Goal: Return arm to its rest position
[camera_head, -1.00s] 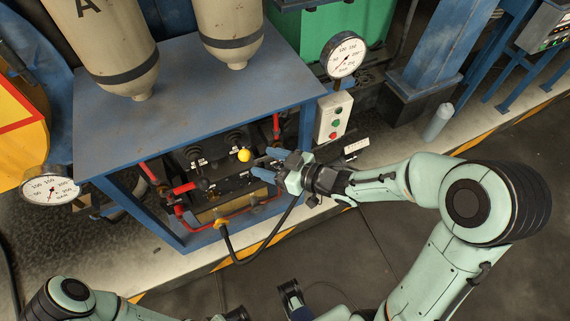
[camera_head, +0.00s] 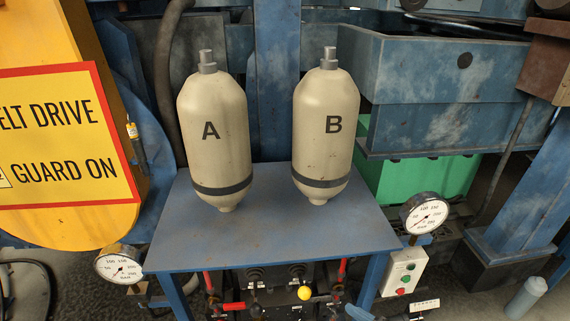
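Only a blue fingertip of my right gripper (camera_head: 358,313) shows at the bottom edge, right of a yellow knob (camera_head: 305,293) and apart from it in the picture. The rest of that gripper and its arm are out of view, so its opening cannot be told. My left gripper and arm are not in view. The valve panel (camera_head: 280,277) under the blue table is partly cut off by the bottom edge. A red handle (camera_head: 233,306) shows at its left.
Tanks A (camera_head: 215,155) and B (camera_head: 326,150) stand on the blue table (camera_head: 270,235). A left gauge (camera_head: 119,268), right gauge (camera_head: 424,214) and button box (camera_head: 403,271) flank it. A yellow guard (camera_head: 70,220) is at left. A grey cylinder (camera_head: 525,298) stands at lower right.

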